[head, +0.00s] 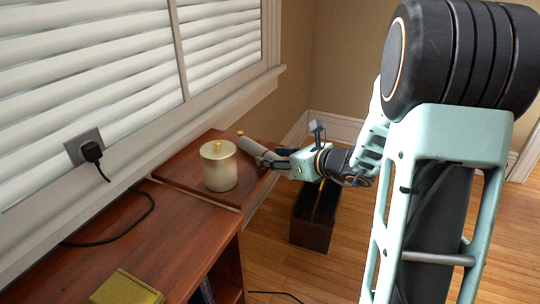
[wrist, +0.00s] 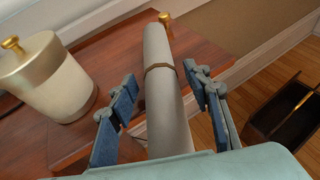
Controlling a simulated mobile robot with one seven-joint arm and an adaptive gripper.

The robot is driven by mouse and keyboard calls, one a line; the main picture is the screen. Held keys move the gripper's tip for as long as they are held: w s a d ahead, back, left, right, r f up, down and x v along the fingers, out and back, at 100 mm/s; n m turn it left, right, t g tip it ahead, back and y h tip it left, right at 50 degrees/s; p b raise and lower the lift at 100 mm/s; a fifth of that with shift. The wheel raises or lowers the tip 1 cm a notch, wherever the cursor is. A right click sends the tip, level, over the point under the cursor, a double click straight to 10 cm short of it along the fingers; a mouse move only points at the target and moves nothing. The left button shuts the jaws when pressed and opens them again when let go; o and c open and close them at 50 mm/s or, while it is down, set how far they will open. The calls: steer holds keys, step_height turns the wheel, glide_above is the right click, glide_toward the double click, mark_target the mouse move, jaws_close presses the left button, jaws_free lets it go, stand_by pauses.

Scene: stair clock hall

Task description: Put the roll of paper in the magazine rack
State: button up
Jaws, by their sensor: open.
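The roll of paper (wrist: 165,100) is a pale grey tube with a brown band around it. In the head view the roll (head: 251,146) is by the right edge of the wooden cabinet top. My gripper (wrist: 160,76) is open, with one blue-grey finger on each side of the roll. In the head view my gripper (head: 272,158) reaches in from the right and hides the roll's near end. The magazine rack (head: 312,232) is a dark wooden open box on the floor, and it also shows at the right in the wrist view (wrist: 268,128).
A cream canister (head: 219,170) with a gold knob stands left of the roll, close to my gripper. A yellow box (head: 127,288) is on the nearer cabinet top. A black cord runs from the wall plug (head: 92,150). Wooden floor (head: 345,270) is open around the rack.

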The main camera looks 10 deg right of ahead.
steer(key=p+v, duration=0.2)
steer(key=v, duration=0.8)
steer(key=shift+s+p, duration=0.25)
steer(key=shift+p, duration=0.1)
steer(key=shift+d+r, duration=0.1)
steer(key=shift+r, duration=0.1)
